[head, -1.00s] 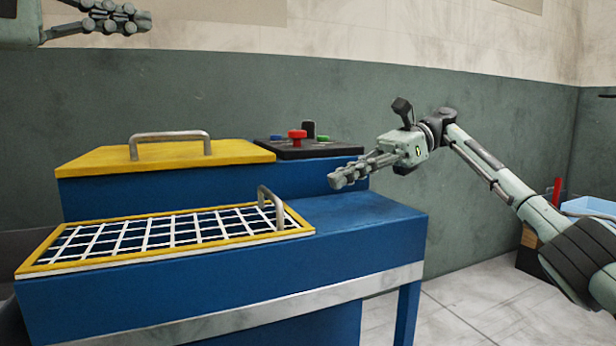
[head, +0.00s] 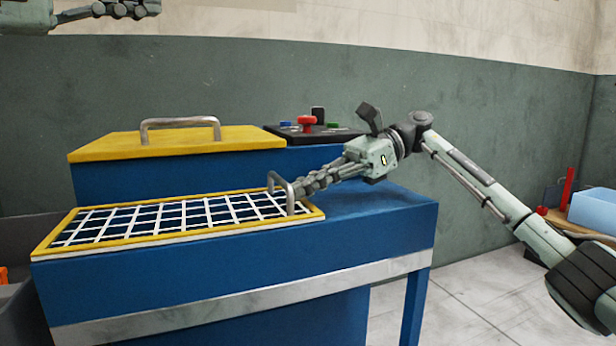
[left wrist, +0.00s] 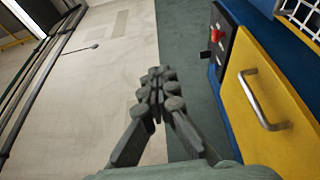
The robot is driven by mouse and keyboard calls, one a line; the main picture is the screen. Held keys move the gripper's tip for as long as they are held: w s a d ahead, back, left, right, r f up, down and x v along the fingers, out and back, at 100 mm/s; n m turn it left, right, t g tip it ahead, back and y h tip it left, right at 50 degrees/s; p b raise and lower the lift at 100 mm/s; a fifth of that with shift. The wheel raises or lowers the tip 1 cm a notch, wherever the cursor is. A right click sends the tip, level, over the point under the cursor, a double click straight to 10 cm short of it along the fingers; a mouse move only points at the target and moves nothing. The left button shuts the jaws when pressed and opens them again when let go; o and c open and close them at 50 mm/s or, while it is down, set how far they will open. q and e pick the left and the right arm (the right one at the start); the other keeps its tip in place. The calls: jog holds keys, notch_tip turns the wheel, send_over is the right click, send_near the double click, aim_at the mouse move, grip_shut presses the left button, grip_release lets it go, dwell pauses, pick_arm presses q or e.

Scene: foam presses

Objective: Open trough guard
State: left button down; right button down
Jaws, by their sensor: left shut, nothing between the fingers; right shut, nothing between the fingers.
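The trough guard (head: 160,220) is a white wire grid in a yellow frame, lying flat over the front of the blue machine (head: 250,262). A grey bar handle (head: 281,186) stands at its right end. My right gripper (head: 296,198) is shut, with its fingertips right at this handle, overlapping it in the head view; I cannot tell if they touch. My left gripper (head: 158,8) is shut and empty, high at the upper left. It also shows in the left wrist view (left wrist: 158,80). In that view a corner of the guard (left wrist: 300,16) shows at the upper right.
A yellow lid (head: 180,144) with a bar handle covers the raised rear box. A black control panel (head: 345,134) with a red button (head: 306,122) stands beside it. A light blue bin (head: 592,210) is at the far right. A dark container (head: 30,240) is at the left.

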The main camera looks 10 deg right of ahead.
jog(key=shift+a+r, duration=0.1)
jog(key=shift+r, duration=1)
pick_arm(q)
jog(key=c, duration=1.9)
grip_release()
